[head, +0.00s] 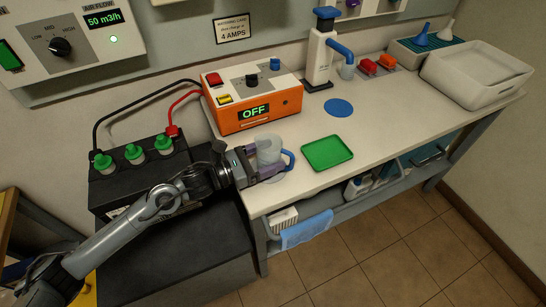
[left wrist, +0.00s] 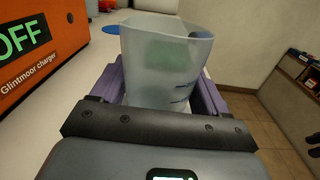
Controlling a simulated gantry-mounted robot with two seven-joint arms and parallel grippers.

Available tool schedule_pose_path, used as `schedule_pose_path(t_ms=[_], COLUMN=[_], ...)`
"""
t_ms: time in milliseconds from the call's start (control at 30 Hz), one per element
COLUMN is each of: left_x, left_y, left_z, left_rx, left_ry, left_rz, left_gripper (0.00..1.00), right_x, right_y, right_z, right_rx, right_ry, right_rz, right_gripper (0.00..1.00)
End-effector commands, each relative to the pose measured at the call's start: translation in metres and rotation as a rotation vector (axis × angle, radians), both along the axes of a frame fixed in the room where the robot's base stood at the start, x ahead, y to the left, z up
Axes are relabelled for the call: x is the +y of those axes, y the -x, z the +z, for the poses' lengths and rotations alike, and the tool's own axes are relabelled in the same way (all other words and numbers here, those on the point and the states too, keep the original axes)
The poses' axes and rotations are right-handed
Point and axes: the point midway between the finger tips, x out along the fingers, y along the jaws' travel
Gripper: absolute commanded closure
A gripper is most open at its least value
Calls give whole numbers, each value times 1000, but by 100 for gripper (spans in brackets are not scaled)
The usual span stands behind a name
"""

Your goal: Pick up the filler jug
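My right gripper is not in view.
The orange charger (head: 250,97) reads OFF. A green tray (head: 327,153) and a blue disc (head: 339,108) lie to the right. A dispenser (head: 320,55) stands behind. The black battery (head: 120,185) with green caps is left, near my arm. Bench space right of the green tray is clear.

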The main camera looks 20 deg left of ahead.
Motion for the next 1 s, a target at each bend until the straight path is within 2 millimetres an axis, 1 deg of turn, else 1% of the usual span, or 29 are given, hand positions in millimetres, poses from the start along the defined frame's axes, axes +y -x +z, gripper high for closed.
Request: schedule_pose_path(t_ms=[33,200,667,867,1000], left_x=[0,0,0,0,0], left_y=[0,0,0,0,0], left_z=[0,0,3,11,20], left_rx=[0,0,-2,-3,-3], left_ry=[0,0,1,0,0], left_rz=[0,0,0,0,0], left_gripper=[34,60,61,61,61], right_x=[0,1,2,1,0], right_y=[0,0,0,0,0], right_z=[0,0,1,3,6], right_rx=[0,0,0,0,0], right_ry=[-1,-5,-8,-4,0], right_rz=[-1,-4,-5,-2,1], right_gripper=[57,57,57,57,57])
